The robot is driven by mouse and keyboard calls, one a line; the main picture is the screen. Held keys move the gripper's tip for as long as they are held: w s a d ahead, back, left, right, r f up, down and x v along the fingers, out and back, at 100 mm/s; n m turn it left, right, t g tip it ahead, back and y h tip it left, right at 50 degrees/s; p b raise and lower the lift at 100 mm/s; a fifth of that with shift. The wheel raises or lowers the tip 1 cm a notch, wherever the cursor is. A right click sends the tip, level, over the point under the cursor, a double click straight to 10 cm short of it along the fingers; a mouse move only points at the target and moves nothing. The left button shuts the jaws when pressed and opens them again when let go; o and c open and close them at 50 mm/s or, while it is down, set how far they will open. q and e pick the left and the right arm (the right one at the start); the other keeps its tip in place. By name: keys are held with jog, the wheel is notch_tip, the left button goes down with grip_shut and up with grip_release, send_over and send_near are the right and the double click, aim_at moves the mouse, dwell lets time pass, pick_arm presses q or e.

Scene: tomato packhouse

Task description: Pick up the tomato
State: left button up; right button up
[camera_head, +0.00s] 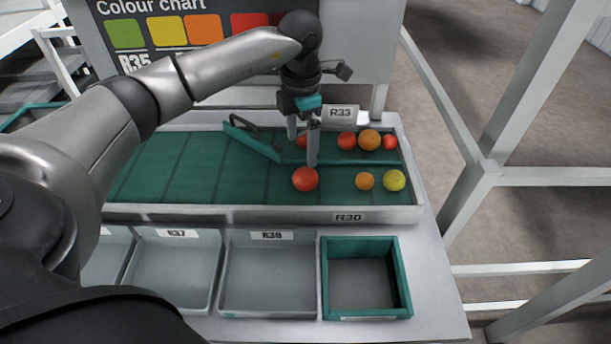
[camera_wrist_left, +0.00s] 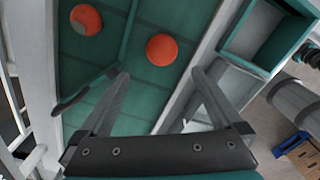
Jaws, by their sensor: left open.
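A red tomato (camera_head: 305,179) lies on the green belt (camera_head: 180,165), in the near lane. My left gripper (camera_head: 302,151) is open and empty, pointing down above the belt just behind this tomato. In the left wrist view a red tomato (camera_wrist_left: 161,49) shows beyond the gap between the open fingertips (camera_wrist_left: 159,75), apart from them. Another red tomato (camera_head: 301,142) lies in the far lane, partly hidden behind my fingers. More tomatoes lie to the right: red (camera_head: 347,141), orange (camera_head: 369,139) and red (camera_head: 389,142) in the far lane; orange (camera_head: 364,181) and yellow (camera_head: 394,180) in the near lane.
A green divider (camera_head: 350,163) separates the lanes, with a slanted green bar (camera_head: 250,143) at its left end. A teal-rimmed crate (camera_head: 323,280) and grey trays (camera_head: 224,280) stand in front of the belt. A colour chart board (camera_head: 361,40) stands behind. The belt's left part is clear.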

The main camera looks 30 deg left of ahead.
aim_at(304, 172)
pick_arm(q)
notch_tip(304, 172, down, 5)
jog(key=shift+r, duration=0.15)
jog(key=shift+d+f, duration=0.15)
jog(key=shift+f, duration=1.2)
jog(key=shift+d+f, duration=0.1)
jog(key=shift+f, duration=1.2)
jog(key=c, duration=0.9)
